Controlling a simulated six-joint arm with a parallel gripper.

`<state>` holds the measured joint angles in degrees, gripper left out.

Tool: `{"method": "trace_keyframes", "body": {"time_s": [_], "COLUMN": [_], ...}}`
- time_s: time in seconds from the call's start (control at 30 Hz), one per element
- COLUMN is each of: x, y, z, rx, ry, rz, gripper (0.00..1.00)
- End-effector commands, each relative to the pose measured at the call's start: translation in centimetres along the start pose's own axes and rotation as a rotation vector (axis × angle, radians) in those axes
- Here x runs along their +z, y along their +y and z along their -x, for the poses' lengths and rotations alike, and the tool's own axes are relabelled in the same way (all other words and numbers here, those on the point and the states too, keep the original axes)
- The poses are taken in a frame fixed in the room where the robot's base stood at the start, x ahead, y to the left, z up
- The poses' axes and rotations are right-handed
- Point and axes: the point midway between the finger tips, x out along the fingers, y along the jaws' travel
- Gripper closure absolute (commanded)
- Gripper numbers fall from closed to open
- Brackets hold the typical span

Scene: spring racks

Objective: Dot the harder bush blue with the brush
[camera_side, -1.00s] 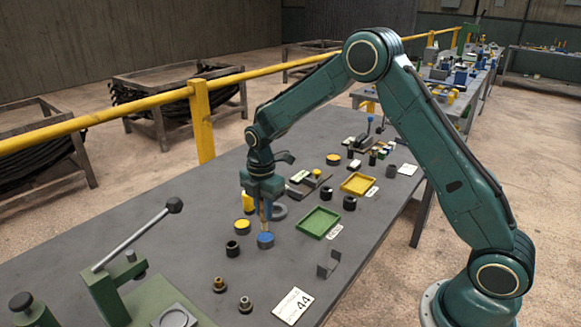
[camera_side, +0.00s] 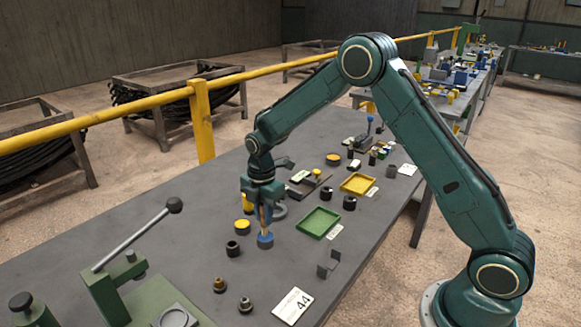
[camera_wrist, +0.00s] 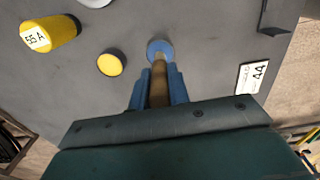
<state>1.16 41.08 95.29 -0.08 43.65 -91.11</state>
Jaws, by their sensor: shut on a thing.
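My gripper (camera_side: 264,208) is shut on the brush (camera_wrist: 158,82), a wooden-handled stick pointing down between the blue fingers. Its lower end is at the blue pot (camera_side: 265,241), which also shows in the wrist view (camera_wrist: 160,48); I cannot tell how deep the tip reaches, and the bristles are hidden. A yellow pot (camera_side: 242,226) stands beside it. Black bushes stand apart on the bench, one left of the blue pot (camera_side: 233,249) and two at the right, one of them here (camera_side: 349,204). Which bush is harder cannot be told from looks.
A green tray (camera_side: 301,223) and a yellow tray (camera_side: 345,187) lie to the right. A green lever press (camera_side: 105,290), small metal parts (camera_side: 245,305), a bent bracket (camera_side: 328,264) and a 44 card (camera_side: 292,306) are nearer.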

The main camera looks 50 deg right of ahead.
Motion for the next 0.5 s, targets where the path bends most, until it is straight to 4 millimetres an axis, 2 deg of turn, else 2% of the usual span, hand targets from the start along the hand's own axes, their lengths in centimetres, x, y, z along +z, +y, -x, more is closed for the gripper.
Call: {"method": "trace_keyframes", "body": {"time_s": [0.5], "x": [0.0], "y": [0.01], "z": [-0.3], "rx": [0.0], "ry": [0.0], "rz": [0.0], "gripper": [1.0]}}
